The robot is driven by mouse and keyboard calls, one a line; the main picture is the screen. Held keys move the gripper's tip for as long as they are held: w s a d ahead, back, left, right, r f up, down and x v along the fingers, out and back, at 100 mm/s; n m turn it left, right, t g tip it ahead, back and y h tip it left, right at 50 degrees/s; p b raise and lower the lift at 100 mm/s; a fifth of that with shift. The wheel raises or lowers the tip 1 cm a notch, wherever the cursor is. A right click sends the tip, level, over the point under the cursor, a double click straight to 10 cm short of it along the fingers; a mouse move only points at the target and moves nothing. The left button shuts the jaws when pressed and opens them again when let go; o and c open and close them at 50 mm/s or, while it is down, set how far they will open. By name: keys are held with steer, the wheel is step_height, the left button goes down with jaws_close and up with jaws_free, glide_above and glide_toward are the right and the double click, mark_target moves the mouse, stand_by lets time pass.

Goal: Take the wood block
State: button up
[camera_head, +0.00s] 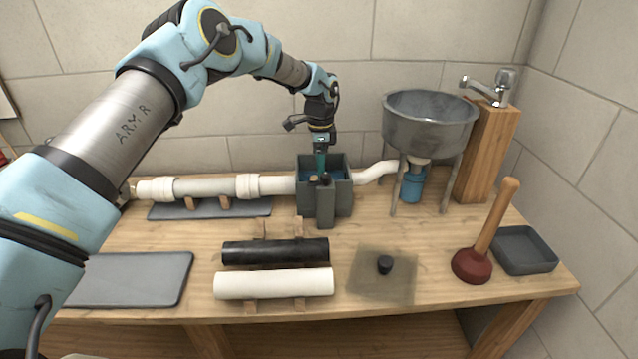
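My gripper (321,160) points down over the dark grey open box (338,207) at the back middle of the bench. Its fingertips are small and partly hidden at the box, so I cannot tell if they are open or shut. A small wood-coloured piece (313,181) shows at the box's front rim, just below and left of the gripper. I cannot tell if it is a separate block or if the gripper touches it. Blue shows inside the box. Other wood pieces (259,228) lie behind the black pipe, and a tall wood block (487,155) stands under the tap.
White pipework (215,187) runs into the box from the left. A grey metal basin (428,120) on legs stands right. A black pipe (275,251) and white pipe (273,284) lie in front. A plunger (472,265), grey tray (525,250) and flat grey mat (130,280) flank them.

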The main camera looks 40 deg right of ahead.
steer(key=shift+w+f+p, duration=0.2)
steer(key=shift+f+p, duration=0.75)
steer(key=shift+f, duration=1.15)
jaws_close()
